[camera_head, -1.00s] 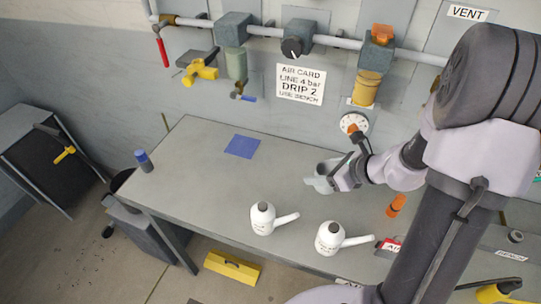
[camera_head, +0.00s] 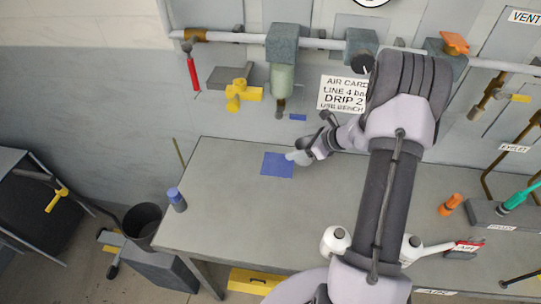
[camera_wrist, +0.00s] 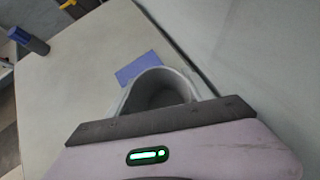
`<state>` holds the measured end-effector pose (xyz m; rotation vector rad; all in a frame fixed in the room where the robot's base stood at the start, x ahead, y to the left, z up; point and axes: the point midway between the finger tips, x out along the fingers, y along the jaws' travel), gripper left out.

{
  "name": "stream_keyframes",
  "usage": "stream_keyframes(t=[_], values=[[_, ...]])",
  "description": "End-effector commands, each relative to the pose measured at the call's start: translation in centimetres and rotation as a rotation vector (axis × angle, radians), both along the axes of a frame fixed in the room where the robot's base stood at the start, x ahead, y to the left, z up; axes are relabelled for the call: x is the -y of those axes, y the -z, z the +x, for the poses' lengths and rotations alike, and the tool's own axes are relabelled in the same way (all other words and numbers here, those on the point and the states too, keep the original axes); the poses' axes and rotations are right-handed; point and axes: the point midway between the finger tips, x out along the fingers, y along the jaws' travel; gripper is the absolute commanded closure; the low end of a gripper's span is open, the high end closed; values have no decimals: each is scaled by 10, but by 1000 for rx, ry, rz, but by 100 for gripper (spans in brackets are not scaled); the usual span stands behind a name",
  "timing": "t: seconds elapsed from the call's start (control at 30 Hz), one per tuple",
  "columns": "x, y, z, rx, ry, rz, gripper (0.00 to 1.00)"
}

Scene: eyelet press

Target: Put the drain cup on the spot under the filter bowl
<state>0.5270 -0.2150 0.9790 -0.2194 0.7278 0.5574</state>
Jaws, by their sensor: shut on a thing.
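The drain cup (camera_wrist: 158,92) is light grey, with its open mouth facing my wrist camera. My gripper (camera_head: 305,153) is shut on it; in the head view the cup (camera_head: 296,157) is a small pale shape at the jaws. The spot is a blue square (camera_head: 276,167) on the bench. In the head view the cup overlaps its upper right part. In the wrist view the square (camera_wrist: 138,68) shows beyond the cup's rim. I cannot tell whether the cup touches the bench. The greenish filter bowl (camera_head: 282,80) hangs on the wall pipe above the square.
A drain tap with a blue lever (camera_head: 298,117) sits below the bowl. A dark blue-capped bottle (camera_head: 176,199) stands at the bench's left edge. A white oil can (camera_head: 336,241) stands near the front, partly behind my arm. The bench left of the square is clear.

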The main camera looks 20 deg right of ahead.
Motion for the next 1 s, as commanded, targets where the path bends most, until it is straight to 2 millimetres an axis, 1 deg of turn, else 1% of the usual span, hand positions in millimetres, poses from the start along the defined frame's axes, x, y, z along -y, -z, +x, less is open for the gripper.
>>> stream_keyframes(t=[0.03, 0.1, 0.2, 0.3, 0.4, 0.47, 0.6, 0.63, 0.83, 0.97, 1.0], values=[[-15, 2, 8, -1, -6, -1, 88], [-31, 2, 20, 0, -5, -1, 88], [-51, 1, 34, 0, -4, -1, 88], [-63, 1, 42, 0, -2, -1, 88], [-69, 1, 46, 0, 0, 0, 88], [-70, 6, 47, -1, 1, 0, 88], [-70, 34, 47, -2, 1, 1, 88], [-70, 37, 47, -2, 0, 1, 88], [-70, 35, 47, 0, 0, 0, 88], [-70, 40, 47, 0, 0, 0, 88], [-70, 39, 47, 0, 0, 0, 36]])
